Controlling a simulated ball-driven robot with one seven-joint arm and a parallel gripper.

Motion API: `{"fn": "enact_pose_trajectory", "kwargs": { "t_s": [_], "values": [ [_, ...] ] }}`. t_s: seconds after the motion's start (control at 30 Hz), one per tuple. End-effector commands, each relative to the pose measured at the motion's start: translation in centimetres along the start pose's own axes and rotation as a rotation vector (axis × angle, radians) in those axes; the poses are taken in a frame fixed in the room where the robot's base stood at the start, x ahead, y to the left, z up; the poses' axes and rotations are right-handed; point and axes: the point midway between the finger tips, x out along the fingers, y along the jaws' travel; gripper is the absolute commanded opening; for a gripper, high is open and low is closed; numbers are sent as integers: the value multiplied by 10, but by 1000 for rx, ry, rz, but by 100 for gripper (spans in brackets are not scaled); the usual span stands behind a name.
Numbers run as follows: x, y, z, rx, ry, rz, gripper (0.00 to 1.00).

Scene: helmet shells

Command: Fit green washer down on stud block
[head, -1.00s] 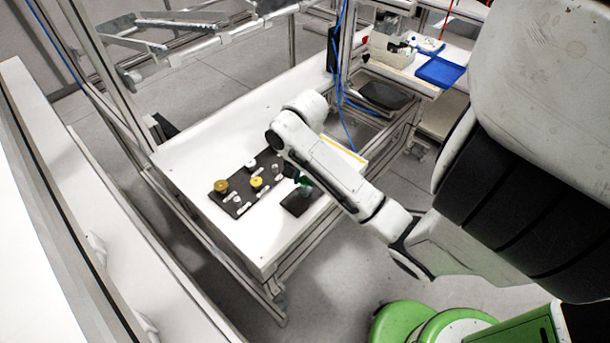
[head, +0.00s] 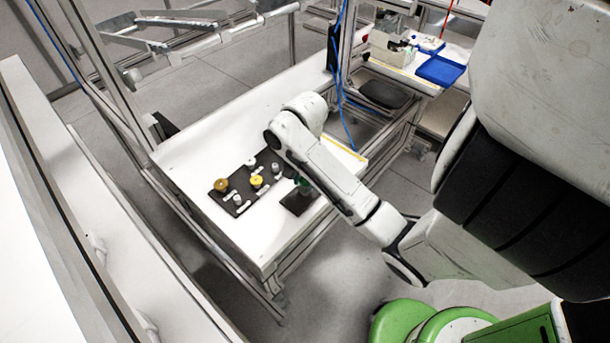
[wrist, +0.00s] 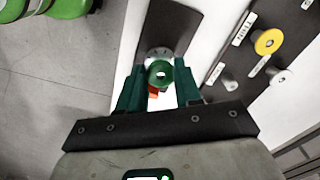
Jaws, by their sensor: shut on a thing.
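My gripper (wrist: 158,78) is shut on the green washer (wrist: 161,66), a small ring with a central hole, held between dark green fingers. Beyond the washer, a pale grey round piece (wrist: 158,51) partly shows against a dark pad (wrist: 172,22). It may be the stud block, but the washer and fingers hide most of it. I cannot tell whether the washer touches it. In the head view the green gripper tips (head: 304,187) are over the back edge of the dark pad (head: 297,205), and the washer cannot be told apart there.
A dark labelled board (head: 222,196) lies left of the pad on the white table (head: 240,120). It bears a gold disc (head: 221,185), a yellow ring (head: 257,181) and several pale or grey pieces. Its yellow ring (wrist: 268,42) is right of my gripper in the wrist view.

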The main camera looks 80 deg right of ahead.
Motion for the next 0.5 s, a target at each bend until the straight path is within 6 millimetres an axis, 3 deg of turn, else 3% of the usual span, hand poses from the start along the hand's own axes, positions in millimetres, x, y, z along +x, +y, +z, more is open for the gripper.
{"fn": "enact_pose_trajectory", "kwargs": {
  "t_s": [0.5],
  "values": [
    [13, 0, 0, 0, -1, 0, 6]
  ]
}}
